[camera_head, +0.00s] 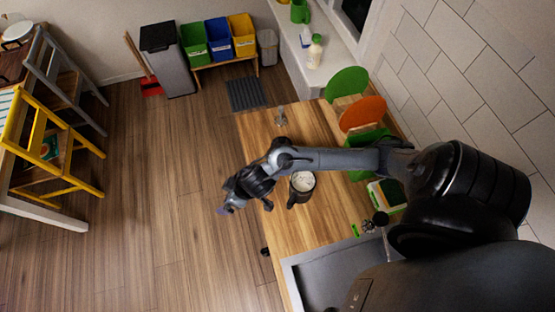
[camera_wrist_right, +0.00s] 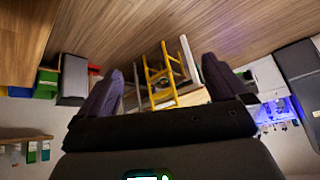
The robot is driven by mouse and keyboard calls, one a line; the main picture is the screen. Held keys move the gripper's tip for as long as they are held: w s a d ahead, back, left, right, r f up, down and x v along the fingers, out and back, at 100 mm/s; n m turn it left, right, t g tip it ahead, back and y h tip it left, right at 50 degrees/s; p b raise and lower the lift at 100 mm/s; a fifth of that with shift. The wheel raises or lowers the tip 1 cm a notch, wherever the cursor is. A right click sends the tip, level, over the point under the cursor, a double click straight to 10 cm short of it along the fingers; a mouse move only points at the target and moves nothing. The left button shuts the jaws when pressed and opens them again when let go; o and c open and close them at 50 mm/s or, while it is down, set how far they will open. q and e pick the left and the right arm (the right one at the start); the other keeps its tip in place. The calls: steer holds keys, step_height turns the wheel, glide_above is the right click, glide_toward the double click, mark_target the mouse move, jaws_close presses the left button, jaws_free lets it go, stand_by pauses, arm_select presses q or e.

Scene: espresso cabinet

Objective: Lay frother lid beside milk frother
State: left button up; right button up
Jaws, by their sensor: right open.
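The milk frother (camera_head: 301,188), a dark jug with a pale round top, stands upright on the wooden counter (camera_head: 285,234). I cannot tell whether the pale top is its lid or its contents. No separate lid can be made out for sure. My right arm reaches across the counter just behind the frother. My right gripper (camera_head: 229,206) is left of the frother, beyond the counter's left edge and over the floor. In the right wrist view its two fingers (camera_wrist_right: 163,88) are wide apart with nothing between them. My left gripper is in neither view.
Green (camera_head: 347,82) and orange (camera_head: 362,114) round boards stand at the counter's wall side. A small clear item (camera_head: 281,116) is near the far end. A sink (camera_head: 335,268) is at the near end. The counter left of the sink is clear. A yellow chair (camera_head: 58,160) stands far left.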

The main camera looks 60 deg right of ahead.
steer(key=s+d+r+g+h, duration=0.1)
steer(key=s+r, duration=0.1)
steer(key=s, duration=0.5)
steer(key=s+d+r+g+h, duration=0.1)
steer(key=s+d+r, duration=0.1)
steer(key=s, duration=0.6)
steer(key=shift+s+d+r+m+g, duration=0.15)
steer(key=shift+d+r+m+g, duration=0.15)
steer(key=shift+r, duration=0.45)
steer(key=shift+r, duration=0.1)
